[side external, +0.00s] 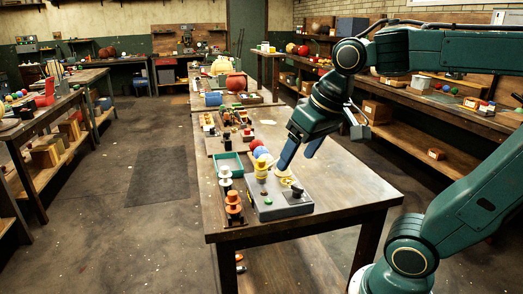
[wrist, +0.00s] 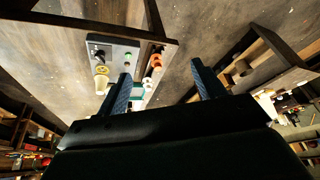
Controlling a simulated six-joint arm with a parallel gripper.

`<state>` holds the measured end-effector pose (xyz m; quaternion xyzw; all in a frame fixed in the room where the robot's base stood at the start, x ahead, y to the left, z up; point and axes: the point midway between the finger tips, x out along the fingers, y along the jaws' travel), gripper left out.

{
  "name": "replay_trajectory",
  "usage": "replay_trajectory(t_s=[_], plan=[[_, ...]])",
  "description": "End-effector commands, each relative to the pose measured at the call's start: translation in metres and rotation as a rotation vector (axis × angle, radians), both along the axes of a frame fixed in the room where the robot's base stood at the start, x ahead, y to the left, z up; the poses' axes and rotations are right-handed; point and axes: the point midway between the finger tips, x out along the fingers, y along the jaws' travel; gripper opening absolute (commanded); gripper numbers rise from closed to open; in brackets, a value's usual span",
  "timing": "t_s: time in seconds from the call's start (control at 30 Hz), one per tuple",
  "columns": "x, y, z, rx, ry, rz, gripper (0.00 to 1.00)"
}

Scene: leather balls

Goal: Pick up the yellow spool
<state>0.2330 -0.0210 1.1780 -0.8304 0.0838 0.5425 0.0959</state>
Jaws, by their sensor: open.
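The yellow spool (side external: 262,172) stands upright at the far left corner of the grey control box on the long bench in the side view. My gripper (side external: 296,160) hangs above and to the right of it, tilted, its blue fingers apart and empty. In the wrist view my gripper (wrist: 165,78) is open, with the orange spool (wrist: 156,61) between and beyond the fingers. The grey box (wrist: 118,46) lies beside the left finger, which covers part of it.
The grey box (side external: 281,208) carries a cream disc (side external: 283,171) and a black knob (side external: 297,190). An orange spool (side external: 233,200) and a white-and-black spool (side external: 225,174) stand to its left. A blue ball (side external: 261,152) and green tray (side external: 229,161) lie behind. The bench's front right is clear.

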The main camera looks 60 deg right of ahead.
Motion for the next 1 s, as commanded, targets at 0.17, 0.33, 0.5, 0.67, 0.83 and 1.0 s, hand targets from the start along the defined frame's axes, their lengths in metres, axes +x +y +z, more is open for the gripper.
replay_trajectory(t_s=[0.17, 0.33, 0.5, 0.67, 0.83, 1.0], plan=[[0.037, -0.019, 0.012, 0.045, 0.049, -0.154, 0.69], [0.071, -0.04, 0.019, 0.086, 0.089, -0.299, 0.69], [0.104, -0.065, 0.02, 0.123, 0.129, -0.445, 0.69], [0.134, -0.091, 0.015, 0.158, 0.165, -0.586, 0.69], [0.163, -0.122, 0.005, 0.193, 0.203, -0.735, 0.69], [0.188, -0.156, -0.011, 0.224, 0.238, -0.886, 0.69]])
